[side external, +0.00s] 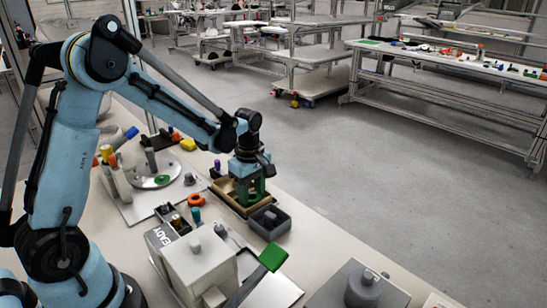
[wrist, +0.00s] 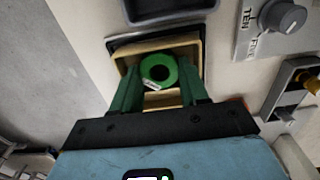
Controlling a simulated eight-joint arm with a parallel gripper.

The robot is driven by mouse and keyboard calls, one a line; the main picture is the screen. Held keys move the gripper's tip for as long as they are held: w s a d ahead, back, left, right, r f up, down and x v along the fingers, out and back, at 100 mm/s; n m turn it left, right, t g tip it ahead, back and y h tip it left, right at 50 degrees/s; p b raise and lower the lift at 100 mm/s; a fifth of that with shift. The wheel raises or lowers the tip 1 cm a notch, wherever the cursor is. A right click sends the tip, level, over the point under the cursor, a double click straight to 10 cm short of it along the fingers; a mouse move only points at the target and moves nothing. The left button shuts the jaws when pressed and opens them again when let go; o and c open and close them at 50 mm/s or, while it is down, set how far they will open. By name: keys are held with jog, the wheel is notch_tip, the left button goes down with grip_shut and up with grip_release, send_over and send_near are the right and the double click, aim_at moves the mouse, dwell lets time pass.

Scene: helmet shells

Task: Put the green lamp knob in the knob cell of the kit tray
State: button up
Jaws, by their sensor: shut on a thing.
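The green lamp knob (wrist: 158,70) is a round green piece with a dark hole in its middle. In the wrist view it sits between the two green fingers of my gripper (wrist: 160,84), which is shut on it. My gripper (side external: 250,196) points down into a tan open box (side external: 226,191), whose walls also show around the knob in the wrist view (wrist: 190,49). In the side view the fingers hide the knob. I cannot tell whether the knob touches the box floor. No knob cell label is readable.
A dark grey bin (side external: 270,222) stands right beside the tan box. A small divided tray (side external: 172,216) with little parts lies to the left. An orange ring (side external: 196,200) lies nearby.

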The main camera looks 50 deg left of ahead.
jog(key=o, duration=0.7)
jog(key=shift+o, duration=0.2)
notch_tip(320, 180, up, 12)
jog(key=f, duration=0.1)
jog(key=s+d+m+t, duration=0.3)
jog(key=s+m, duration=0.2)
jog(key=m, duration=0.4)
jog(key=s+d+r+m+t, duration=0.1)
jog(key=s+d+m+t, duration=0.2)
jog(key=s+m, duration=0.3)
jog(key=shift+d+r+m+t, duration=0.25)
jog(key=shift+d+m+t, duration=0.25)
jog(key=shift+m, duration=1)
jog(key=shift+a, duration=0.1)
